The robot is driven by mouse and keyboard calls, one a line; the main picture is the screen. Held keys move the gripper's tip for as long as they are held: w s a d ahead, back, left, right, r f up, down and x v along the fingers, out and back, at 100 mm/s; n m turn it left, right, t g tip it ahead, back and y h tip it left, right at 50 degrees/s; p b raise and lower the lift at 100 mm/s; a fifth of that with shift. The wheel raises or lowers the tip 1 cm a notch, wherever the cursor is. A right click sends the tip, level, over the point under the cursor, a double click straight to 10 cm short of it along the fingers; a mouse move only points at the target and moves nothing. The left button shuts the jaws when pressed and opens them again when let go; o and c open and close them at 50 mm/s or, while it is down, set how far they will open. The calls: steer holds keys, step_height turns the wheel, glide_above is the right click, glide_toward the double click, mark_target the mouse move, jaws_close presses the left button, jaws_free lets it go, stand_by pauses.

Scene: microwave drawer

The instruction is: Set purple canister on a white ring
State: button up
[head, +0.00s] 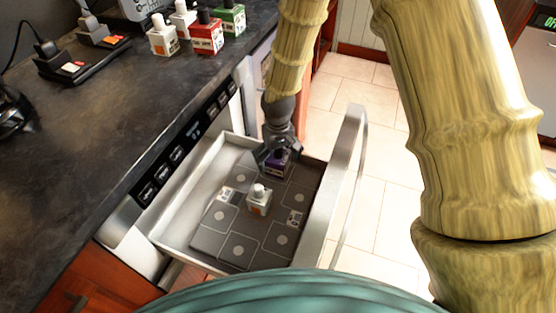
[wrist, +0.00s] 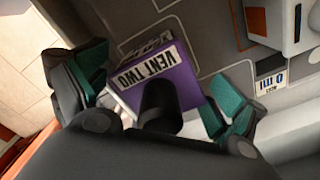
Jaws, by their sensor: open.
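The purple canister (head: 281,165) stands in the open drawer, at its far side, with a dark cap and a white label; in the wrist view the purple canister (wrist: 172,80) has a label reading "VENT TWO". My gripper (head: 276,153) is over it, pointing down. In the wrist view my gripper (wrist: 158,84) is open, with one teal-padded finger on each side of the canister. Whether the fingers touch it cannot be told. White rings or discs mark the grey drawer floor, such as one white ring (head: 281,239) near the front and another white ring (head: 240,178) at the left.
A white canister (head: 258,201) stands mid-drawer, close to the purple one. The drawer's front panel (head: 335,190) with its handle rises at the right. Several boxes with caps, one a red canister (head: 207,37), stand on the dark counter (head: 90,130).

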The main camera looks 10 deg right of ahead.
step_height(320, 180, up, 11)
steer(key=shift+r+p, duration=0.1)
steer(key=shift+p, duration=0.25)
stand_by(0.3)
